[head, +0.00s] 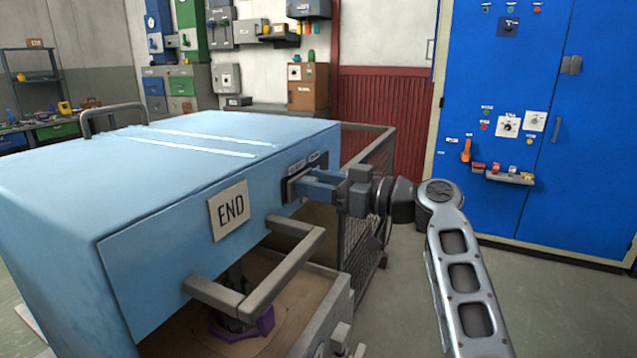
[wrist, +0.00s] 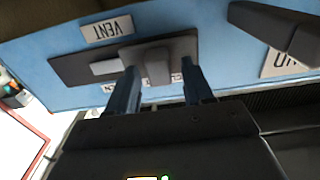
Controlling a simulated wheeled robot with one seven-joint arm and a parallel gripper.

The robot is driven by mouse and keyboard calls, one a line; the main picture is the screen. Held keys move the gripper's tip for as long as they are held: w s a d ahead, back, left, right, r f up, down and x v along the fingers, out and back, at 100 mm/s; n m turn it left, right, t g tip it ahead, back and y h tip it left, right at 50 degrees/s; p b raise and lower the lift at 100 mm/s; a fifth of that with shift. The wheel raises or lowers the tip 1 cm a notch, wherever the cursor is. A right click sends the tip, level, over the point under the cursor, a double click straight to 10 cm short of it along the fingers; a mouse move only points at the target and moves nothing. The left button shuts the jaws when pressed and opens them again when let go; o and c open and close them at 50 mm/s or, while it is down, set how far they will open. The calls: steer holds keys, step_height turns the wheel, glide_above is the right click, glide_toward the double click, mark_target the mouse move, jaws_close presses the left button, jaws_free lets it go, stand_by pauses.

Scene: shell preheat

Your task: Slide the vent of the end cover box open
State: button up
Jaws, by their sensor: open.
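The end cover box (head: 110,180) is a large light-blue cover with an END plate (head: 228,210) on its front face. Its vent is at the right end of that face, mostly hidden behind my gripper (head: 312,187) in the head view. The wrist view shows the vent as a dark plate (wrist: 72,66) with a raised grey knob (wrist: 157,62) and a lighter block (wrist: 105,68) beside it. A VENT label (wrist: 107,28) sits along one edge. My gripper is open, with one finger on each side of the knob. I cannot tell whether they touch it.
A grey bar handle (head: 280,272) sticks out from the cover's front, below the END plate and near my gripper. A mesh guard (head: 368,195) stands behind my gripper. A blue cabinet (head: 500,130) is at the right, with open floor before it.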

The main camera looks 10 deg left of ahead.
steer(key=shift+c, duration=0.2)
jaws_close()
stand_by(0.4)
